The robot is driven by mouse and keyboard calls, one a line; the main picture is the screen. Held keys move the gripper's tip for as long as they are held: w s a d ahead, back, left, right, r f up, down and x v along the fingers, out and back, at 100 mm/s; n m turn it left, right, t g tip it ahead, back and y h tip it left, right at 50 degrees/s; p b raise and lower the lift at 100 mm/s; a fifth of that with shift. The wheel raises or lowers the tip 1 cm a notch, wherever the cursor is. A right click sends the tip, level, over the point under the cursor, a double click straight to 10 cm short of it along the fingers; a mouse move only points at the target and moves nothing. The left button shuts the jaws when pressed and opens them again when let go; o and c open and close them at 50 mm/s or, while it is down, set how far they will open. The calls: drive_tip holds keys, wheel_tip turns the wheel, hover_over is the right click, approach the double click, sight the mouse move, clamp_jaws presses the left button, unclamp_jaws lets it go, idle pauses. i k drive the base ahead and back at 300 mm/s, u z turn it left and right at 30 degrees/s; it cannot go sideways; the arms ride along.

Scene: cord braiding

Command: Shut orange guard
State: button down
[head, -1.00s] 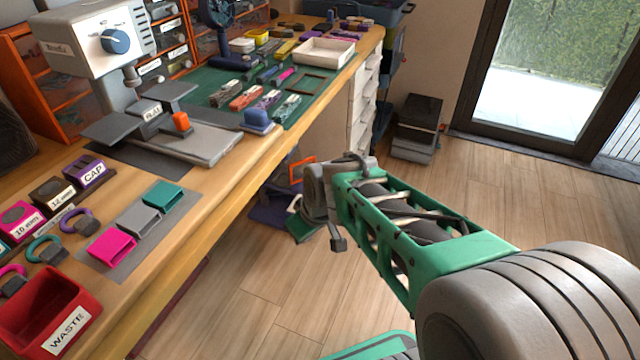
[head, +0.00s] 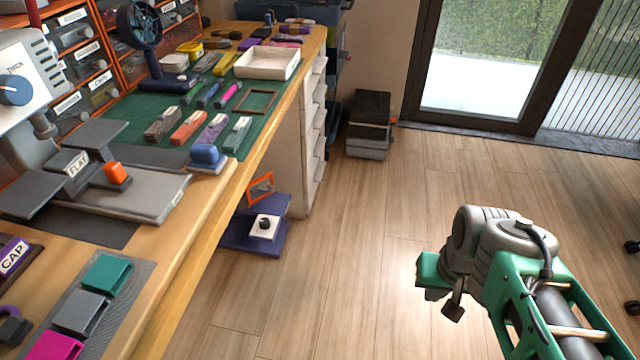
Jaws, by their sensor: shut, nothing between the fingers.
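The orange guard (head: 261,187) is a small open frame under the bench. It stands tilted up at the back of a flat purple base (head: 240,239) near the floor. A white block with a black knob (head: 265,226) sits uncovered on the base in front of it. My green and grey arm (head: 505,240) is at the lower right, over the floor, well to the right of the guard and apart from it. The fingers of my gripper cannot be seen; a grey joint and a short green part are the farthest parts showing.
The wooden bench edge (head: 215,205) runs above and left of the guard. White drawers (head: 313,130) stand behind it, and a black and grey box (head: 369,125) is against the wall. The wooden floor (head: 350,240) between my arm and the base is clear.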

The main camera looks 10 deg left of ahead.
sight(271, 189)
drive_tip(key=i, duration=0.8)
drive_tip(key=u, duration=2.3)
drive_tip(key=i, duration=0.45)
